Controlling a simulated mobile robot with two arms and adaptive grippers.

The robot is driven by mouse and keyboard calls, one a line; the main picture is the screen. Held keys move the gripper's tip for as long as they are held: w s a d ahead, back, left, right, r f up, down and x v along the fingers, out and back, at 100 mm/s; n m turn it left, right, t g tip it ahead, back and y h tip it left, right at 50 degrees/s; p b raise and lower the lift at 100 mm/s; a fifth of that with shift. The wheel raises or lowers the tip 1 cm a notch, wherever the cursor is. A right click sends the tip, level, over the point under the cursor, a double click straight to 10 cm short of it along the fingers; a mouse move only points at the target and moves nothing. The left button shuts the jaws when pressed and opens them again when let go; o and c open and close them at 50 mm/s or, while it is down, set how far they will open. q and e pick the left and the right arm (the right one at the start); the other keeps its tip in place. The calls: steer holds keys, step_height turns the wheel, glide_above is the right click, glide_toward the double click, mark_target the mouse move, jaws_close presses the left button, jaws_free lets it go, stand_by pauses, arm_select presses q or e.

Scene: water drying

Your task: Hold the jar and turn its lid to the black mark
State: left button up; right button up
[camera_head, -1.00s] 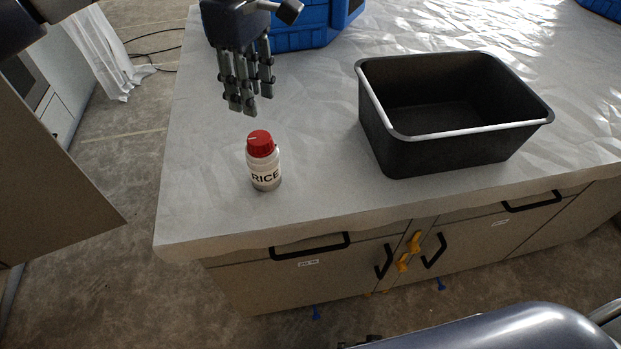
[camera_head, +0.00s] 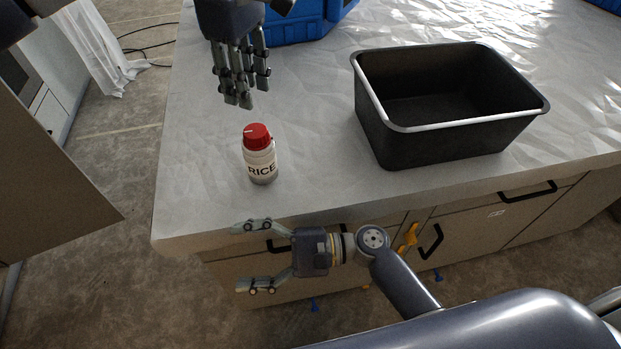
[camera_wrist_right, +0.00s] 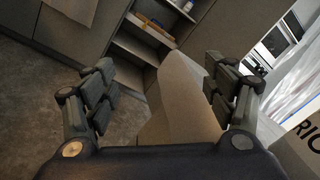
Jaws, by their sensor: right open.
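The white jar (camera_head: 260,167) labelled RICE stands upright near the table's front left part. Its red lid (camera_head: 257,137) is on top, with a small pale line on the upper left. I cannot make out a black mark. My left gripper (camera_head: 240,97) hangs fingers down above and behind the jar, apart from it; its opening is unclear. My right gripper (camera_head: 251,257) is open and empty, its fingers pointing left, in front of the table edge and nearer than the jar. In the right wrist view, part of the jar (camera_wrist_right: 301,146) shows at the right edge, outside the open fingers (camera_wrist_right: 163,92).
A black open bin (camera_head: 440,145) stands on the table (camera_head: 205,150) to the right of the jar. A blue case (camera_head: 300,22) is at the back. The table top around the jar is clear. Cabinet doors with black handles (camera_head: 527,192) are below the front edge.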

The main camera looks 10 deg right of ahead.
steer(key=w+d+r+m+t+h, duration=0.2)
steer(key=w+d+r+m+t, duration=0.2)
steer(key=w+d+m+t, duration=0.3)
steer(key=m+t+h, duration=0.3)
steer(key=m+t, duration=0.1)
steer(key=m, duration=0.4)
glide_toward(273, 162)
steer(key=shift+w+a+r, duration=0.35)
steer(key=shift+a, duration=0.1)
steer(key=shift+w, duration=0.15)
steer(key=x, duration=1)
steer(key=shift+w+a+f, duration=0.15)
steer(key=shift+a+f, duration=0.1)
